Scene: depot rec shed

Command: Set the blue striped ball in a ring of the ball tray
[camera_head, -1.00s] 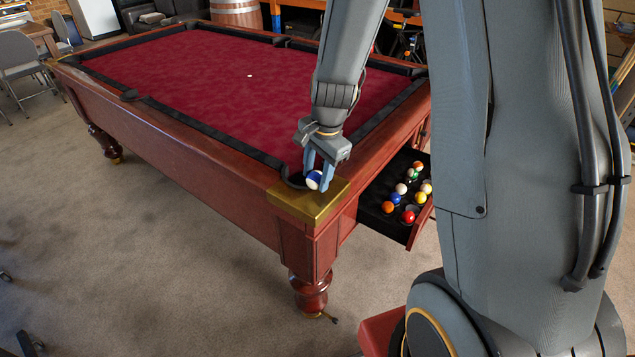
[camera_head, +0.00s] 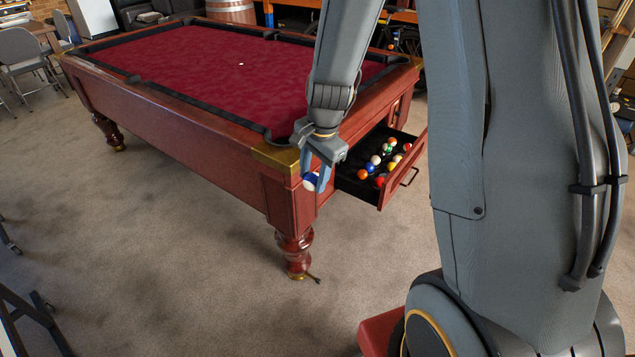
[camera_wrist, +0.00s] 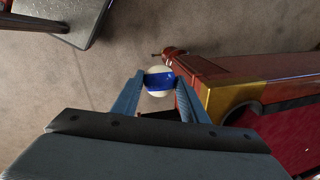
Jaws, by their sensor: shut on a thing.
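The blue striped ball, white with a blue band, is between the fingers of my gripper (camera_head: 318,178). In the wrist view my gripper (camera_wrist: 160,88) is shut on the blue striped ball (camera_wrist: 159,74); the head view also shows the ball (camera_head: 310,182), partly covered by a finger. My gripper holds it in the air by the table's near corner, left of the open drawer. The ball tray (camera_head: 349,177) appears to be the black inside of this drawer, with several coloured balls in it. Its rings are too small to make out, and my gripper and arm hide part of its left side.
The pool table (camera_head: 190,130) with red cloth stands at the left, its brass corner (camera_head: 272,157) close to my gripper. The drawer front (camera_head: 404,172) with a handle sticks out to the right. Carpet (camera_head: 150,250) is clear in front. Chairs (camera_head: 24,58) stand at the far left.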

